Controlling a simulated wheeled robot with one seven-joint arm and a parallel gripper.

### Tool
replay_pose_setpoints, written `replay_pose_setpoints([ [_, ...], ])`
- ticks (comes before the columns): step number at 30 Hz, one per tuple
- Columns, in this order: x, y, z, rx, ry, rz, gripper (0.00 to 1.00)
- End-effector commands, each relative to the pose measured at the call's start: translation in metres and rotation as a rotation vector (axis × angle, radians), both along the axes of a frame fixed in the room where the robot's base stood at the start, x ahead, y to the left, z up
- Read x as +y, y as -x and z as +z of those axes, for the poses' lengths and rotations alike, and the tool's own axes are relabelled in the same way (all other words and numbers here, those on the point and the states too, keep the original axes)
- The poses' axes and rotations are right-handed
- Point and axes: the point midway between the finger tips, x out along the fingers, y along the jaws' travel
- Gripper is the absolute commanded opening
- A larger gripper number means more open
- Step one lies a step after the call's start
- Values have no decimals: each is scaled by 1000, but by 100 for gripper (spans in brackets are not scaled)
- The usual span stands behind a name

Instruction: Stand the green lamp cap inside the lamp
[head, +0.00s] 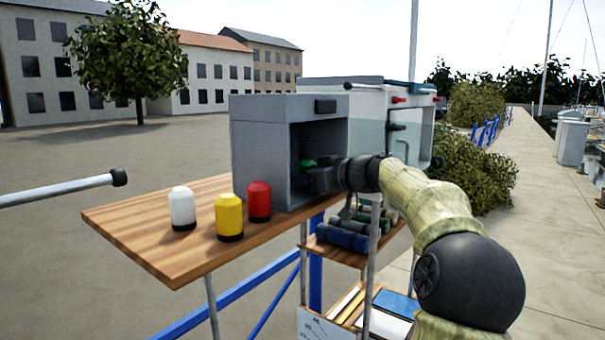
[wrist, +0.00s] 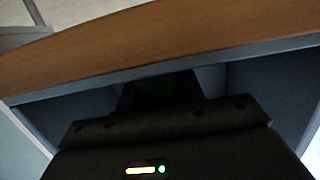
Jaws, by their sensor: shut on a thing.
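The lamp is a grey open-fronted box (head: 258,150) standing on the wooden table. My gripper (head: 312,176) reaches into its opening from the right and is shut on the green lamp cap (head: 307,163). Only a small green part of the cap shows, inside the box; the rest is hidden by the gripper and the box wall. In the wrist view the box interior is very dark, with a faint green patch (wrist: 155,92) between the fingers. I cannot tell whether the cap touches the box floor or is upright.
White (head: 182,208), yellow (head: 230,218) and red (head: 259,201) caps stand on the wooden table (head: 150,225), left of and in front of the box. A larger white cabinet (head: 370,110) stands behind the box. Dark cylinders (head: 342,236) lie on a lower shelf. The table's left part is clear.

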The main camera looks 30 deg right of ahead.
Motion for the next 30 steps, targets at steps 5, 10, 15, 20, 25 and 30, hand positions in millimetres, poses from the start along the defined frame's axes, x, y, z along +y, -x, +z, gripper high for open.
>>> replay_pose_setpoints([
  [5,0,0,-1,0,0,0,16],
  [10,0,0,-2,0,0,1,54],
  [15,0,0,-1,0,0,1,60],
  [20,0,0,-1,0,0,1,60],
  [25,-3,8,-1,-2,2,-1,60],
  [30,-12,34,2,-1,4,-4,60],
])
